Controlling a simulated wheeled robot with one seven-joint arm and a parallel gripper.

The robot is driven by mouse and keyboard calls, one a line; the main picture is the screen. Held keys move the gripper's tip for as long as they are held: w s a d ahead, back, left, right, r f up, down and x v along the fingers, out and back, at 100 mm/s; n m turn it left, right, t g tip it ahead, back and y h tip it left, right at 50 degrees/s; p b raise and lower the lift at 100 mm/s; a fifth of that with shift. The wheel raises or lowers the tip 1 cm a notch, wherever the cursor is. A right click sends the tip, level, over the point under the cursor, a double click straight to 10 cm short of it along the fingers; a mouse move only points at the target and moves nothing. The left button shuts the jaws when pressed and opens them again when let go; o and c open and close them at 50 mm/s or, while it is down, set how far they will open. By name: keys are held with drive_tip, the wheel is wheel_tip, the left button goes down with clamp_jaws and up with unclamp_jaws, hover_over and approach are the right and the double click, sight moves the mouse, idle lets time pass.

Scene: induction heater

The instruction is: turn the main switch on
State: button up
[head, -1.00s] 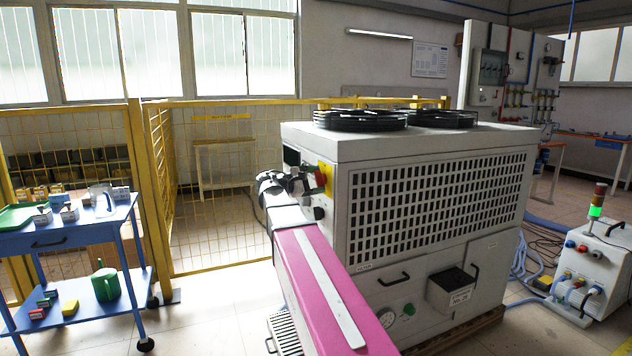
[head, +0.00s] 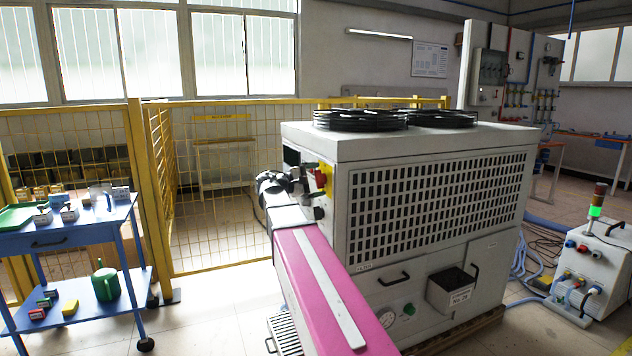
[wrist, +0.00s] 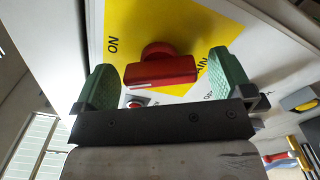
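The main switch is a red handle (wrist: 160,72) on a round red hub, mounted on a yellow plate (wrist: 200,30) marked ON at left, with part of MAIN and another label at right. In the wrist view the handle lies crosswise, slightly tilted, between the two green finger pads. My gripper (wrist: 160,85) is open, with a finger on each side of the handle and a visible gap to both. In the head view the red switch (head: 321,180) shows on the left end of the grey machine (head: 300,140), with my gripper (head: 306,184) right at it.
Another small red control (wrist: 135,101) sits below the handle in the wrist view, partly hidden by my gripper. A blue cart (head: 70,235) stands at left before a yellow mesh fence (head: 215,240). A white unit with a signal light (head: 595,265) stands at right.

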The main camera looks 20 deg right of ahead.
drive_tip(key=shift+a, duration=0.1)
drive_tip(key=a, duration=1)
drive_tip(key=shift+s+a, duration=0.15)
drive_tip(key=shift+a, duration=0.15)
